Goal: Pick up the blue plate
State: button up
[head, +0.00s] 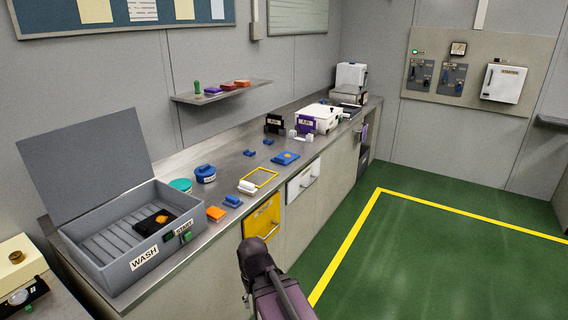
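A blue plate (279,160) lies flat on the grey metal counter, near its front edge and right of the yellow rectangular outline. My gripper is not recognisable in the head view. Only a dark part of my arm shows at the bottom middle, in front of the counter and well apart from the plate. No fingers show.
Around the plate are small blue pieces (249,153), a blue round container (205,174) and an orange block (215,213). An open WASH box (122,238) stands left, a white machine (320,117) right. Green floor (430,260) before the counter is clear.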

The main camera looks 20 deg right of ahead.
aim_at(286, 157)
jog(key=k, duration=0.65)
jog(key=z, duration=0.6)
jog(key=i, duration=1.15)
jog(key=z, duration=0.5)
jog(key=i, duration=2)
jog(key=u, duration=0.5)
